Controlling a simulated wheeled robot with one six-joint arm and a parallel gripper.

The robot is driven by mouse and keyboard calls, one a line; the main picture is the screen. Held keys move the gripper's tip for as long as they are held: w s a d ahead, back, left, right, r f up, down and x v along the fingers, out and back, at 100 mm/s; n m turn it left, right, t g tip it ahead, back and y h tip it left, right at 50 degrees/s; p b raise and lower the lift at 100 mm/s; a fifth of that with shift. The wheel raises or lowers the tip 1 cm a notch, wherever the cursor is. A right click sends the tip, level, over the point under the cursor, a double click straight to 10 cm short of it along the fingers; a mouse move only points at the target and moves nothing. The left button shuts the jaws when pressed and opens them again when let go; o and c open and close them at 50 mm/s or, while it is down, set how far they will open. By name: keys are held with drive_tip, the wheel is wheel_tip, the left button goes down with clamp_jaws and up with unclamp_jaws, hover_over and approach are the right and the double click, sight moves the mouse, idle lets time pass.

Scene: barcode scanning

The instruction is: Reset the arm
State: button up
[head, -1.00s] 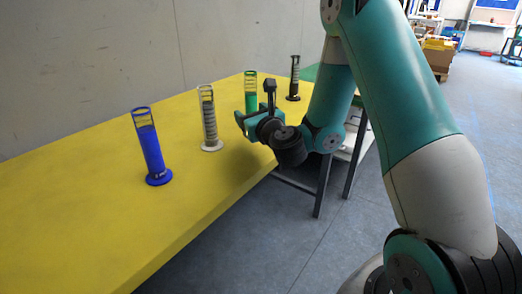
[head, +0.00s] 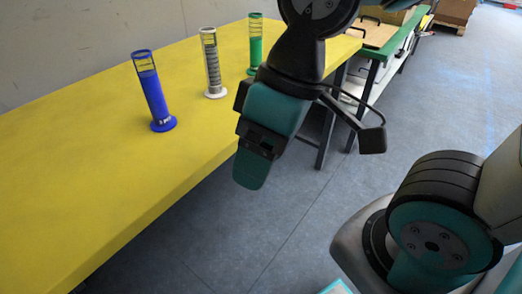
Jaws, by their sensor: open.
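My gripper (head: 252,168) hangs in front of the yellow table's front edge, over the floor, with its fingers pointing down. It appears empty; the gap between its fingers is hard to see from this side. A dark bracket sticks out to its right. On the yellow table (head: 90,165) stand a blue cylinder holder (head: 153,95), a grey-white cylinder holder (head: 212,65) and a green cylinder holder (head: 255,45), in a row. My gripper is apart from all of them. My arm hides the spot to the right of the green one.
A grey wall (head: 60,45) runs behind the table. A green-edged bench (head: 385,40) with a wooden top stands at the back right. Bare grey floor (head: 400,120) lies to the right, and the table's left part is clear.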

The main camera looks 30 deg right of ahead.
wheel_tip(320, 180, up, 17)
drive_tip(key=p, duration=1.6)
drive_tip(key=shift+p, duration=0.35)
drive_tip(key=shift+f, duration=0.1)
